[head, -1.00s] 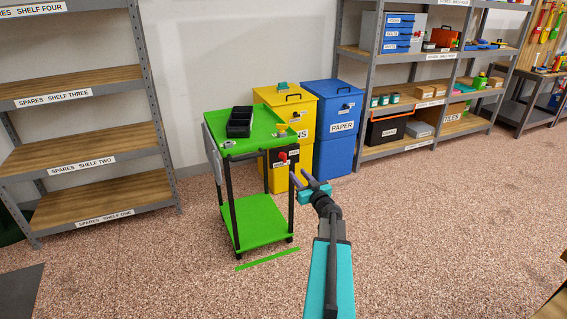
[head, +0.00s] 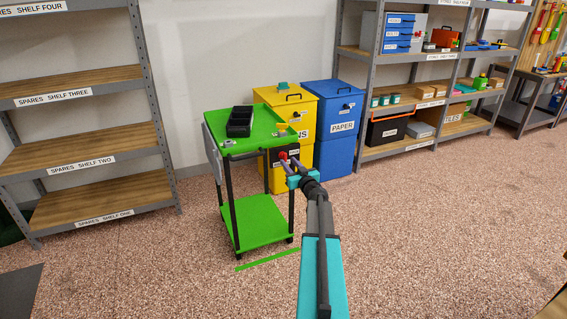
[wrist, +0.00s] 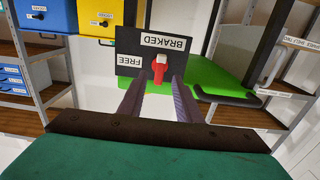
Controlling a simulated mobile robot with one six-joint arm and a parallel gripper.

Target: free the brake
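The brake is a red lever (wrist: 159,72) with a pale end, on a black plate (wrist: 127,47) labelled BRAKED and FREE. In the wrist view its pale end points up toward the BRAKED label, and the FREE label is to its left. The red lever (head: 283,155) also shows on the front of the green trolley (head: 253,218). My gripper (wrist: 158,84) is open, with one finger on each side of the lever in the picture. In the head view my gripper (head: 288,166) is right at the lever; I cannot tell whether it touches.
A black tray (head: 240,121) sits on the trolley top. A yellow bin (head: 302,104) and a blue PAPER bin (head: 340,152) stand close behind. Shelves (head: 95,192) stand at the left and back right. The floor in front is clear.

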